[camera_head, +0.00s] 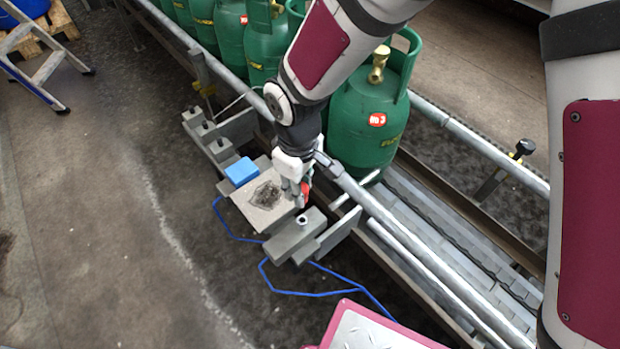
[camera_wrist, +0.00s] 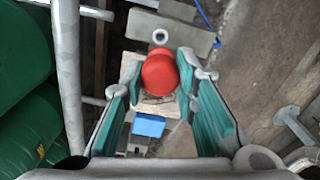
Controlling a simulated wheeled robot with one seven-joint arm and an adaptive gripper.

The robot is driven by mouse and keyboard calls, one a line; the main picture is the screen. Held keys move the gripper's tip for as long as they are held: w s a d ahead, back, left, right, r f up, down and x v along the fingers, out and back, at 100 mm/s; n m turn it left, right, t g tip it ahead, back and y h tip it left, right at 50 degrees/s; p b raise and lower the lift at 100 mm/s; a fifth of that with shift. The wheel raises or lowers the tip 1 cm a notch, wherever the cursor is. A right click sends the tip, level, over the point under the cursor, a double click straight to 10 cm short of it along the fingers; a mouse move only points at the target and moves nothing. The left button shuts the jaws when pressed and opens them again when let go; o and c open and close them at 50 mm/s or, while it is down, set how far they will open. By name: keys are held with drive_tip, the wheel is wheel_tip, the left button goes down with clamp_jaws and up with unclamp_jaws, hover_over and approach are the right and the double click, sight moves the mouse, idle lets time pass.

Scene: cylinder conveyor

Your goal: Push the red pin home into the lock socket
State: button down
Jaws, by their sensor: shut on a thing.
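The red pin (camera_head: 305,190) is held between the fingers of my gripper (camera_head: 297,190) in the head view. In the wrist view its round red head (camera_wrist: 160,74) shows between the tips of my gripper (camera_wrist: 160,82); its lower part is hidden. A grey block with a pale ringed hole (camera_head: 302,220), which looks like the lock socket, is just below and in front of my gripper. The ring also shows in the wrist view (camera_wrist: 160,36), just beyond the pin's head. The pin appears apart from the hole.
A light plate (camera_head: 244,212) with a dark patch lies beside my gripper, with a blue block (camera_head: 241,171) at its far corner. Green gas cylinders (camera_head: 368,125) stand on the conveyor behind a steel rail (camera_head: 385,212). A blue cable (camera_head: 305,293) lies on the floor.

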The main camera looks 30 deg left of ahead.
drive_tip(key=shift+f, duration=0.1)
drive_tip(key=shift+f+b, duration=2.1)
drive_tip(key=shift+f, duration=0.75)
drive_tip(key=shift+f+b, duration=1.7)
drive_tip(key=shift+f, duration=0.5)
drive_tip(key=c, duration=1.2)
unclamp_jaws()
drive_tip(key=shift+r, duration=0.1)
wheel_tip(320, 180, up, 12)
drive_tip(key=shift+f, duration=0.1)
